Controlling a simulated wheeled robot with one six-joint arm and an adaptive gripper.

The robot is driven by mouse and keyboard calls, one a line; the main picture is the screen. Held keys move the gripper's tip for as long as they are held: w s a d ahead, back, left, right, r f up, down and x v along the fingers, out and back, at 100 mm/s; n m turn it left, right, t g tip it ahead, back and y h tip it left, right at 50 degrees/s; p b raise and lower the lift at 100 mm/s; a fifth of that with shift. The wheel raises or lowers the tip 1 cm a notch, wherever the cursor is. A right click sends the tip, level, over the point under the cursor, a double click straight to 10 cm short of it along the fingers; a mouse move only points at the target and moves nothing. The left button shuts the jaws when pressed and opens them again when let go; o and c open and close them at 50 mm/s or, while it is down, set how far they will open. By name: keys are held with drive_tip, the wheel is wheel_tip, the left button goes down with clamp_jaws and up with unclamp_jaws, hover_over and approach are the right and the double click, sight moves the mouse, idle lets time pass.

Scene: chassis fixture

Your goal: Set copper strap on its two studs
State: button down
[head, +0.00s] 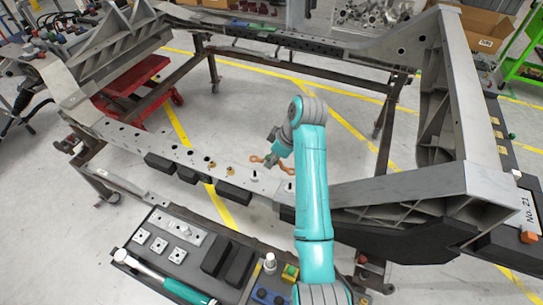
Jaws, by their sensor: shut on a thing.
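The copper strap (288,171) is a small orange-brown piece with rounded ends, held just above the near rail of the grey chassis frame (195,158). My gripper (271,161) is shut on the strap near its middle, and the strap's two ends show on either side. A small upright stud (254,175) stands on the rail a little below the strap's left end in the picture. A second stud is not clear to me; my arm hides part of the rail. The strap looks apart from the stud, but the exact gap is too small to tell.
Small brass-coloured parts (230,171) sit on the rail left of the strap. Black blocks (233,193) hang along its near side. A tray (192,226) with plates, a teal-handled tool (160,278) and dark blocks lies in front.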

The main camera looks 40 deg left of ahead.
drive_tip(key=shift+f, duration=2.25)
drive_tip(key=shift+f, duration=0.2)
drive_tip(key=shift+f, duration=1.65)
drive_tip(key=shift+f, duration=0.35)
drive_tip(key=c, duration=1)
unclamp_jaws()
drive_tip(key=shift+r, duration=4.5)
